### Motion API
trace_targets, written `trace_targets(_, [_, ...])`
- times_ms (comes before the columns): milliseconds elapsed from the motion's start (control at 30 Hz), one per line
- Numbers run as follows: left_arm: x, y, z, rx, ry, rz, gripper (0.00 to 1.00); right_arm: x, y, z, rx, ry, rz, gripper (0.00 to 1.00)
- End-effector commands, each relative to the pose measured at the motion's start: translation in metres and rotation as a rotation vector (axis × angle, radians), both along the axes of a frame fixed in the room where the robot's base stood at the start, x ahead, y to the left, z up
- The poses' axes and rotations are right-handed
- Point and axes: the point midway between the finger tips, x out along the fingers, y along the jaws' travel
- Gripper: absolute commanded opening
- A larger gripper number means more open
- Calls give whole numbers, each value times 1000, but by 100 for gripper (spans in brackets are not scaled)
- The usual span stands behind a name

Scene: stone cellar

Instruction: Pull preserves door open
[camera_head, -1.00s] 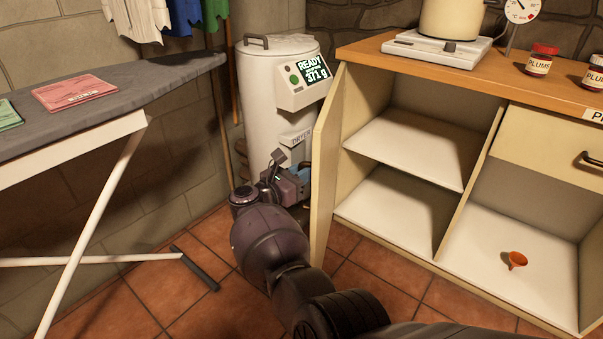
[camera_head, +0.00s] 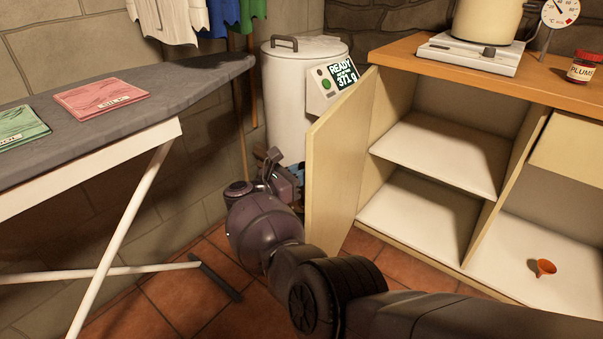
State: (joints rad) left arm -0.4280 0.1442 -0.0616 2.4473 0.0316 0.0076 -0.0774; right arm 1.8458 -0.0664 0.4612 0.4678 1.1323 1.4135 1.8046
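The preserves door (camera_head: 338,165), a cream panel, stands open at the left end of the cabinet (camera_head: 388,196). Its inner face shows, and its free edge points toward me. My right arm comes in from the lower right and passes in front of the door's lower part. My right gripper (camera_head: 288,183) is at the outer, left side of the door, close to its free edge. The door partly hides the fingers, so I cannot tell whether they touch it or how far they are open. My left gripper is out of view.
A white dryer-like drum (camera_head: 290,95) with a lit display stands behind the gripper. An ironing board (camera_head: 195,92) with packets is at left. The opened compartment has an empty shelf (camera_head: 435,155). An orange funnel (camera_head: 543,267) lies in the right compartment. Tiled floor shows below.

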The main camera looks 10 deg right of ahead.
Motion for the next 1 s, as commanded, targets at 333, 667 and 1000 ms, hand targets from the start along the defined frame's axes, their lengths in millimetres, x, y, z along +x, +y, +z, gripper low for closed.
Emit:
trace_targets(333, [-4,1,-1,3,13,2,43,-2,3,-4,2,9,4,0])
trace_targets(667, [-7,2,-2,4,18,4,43,-2,4,-4,3,9,5,0])
trace_targets(1000, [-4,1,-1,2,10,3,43,-1,2,-2,1,4,2,24])
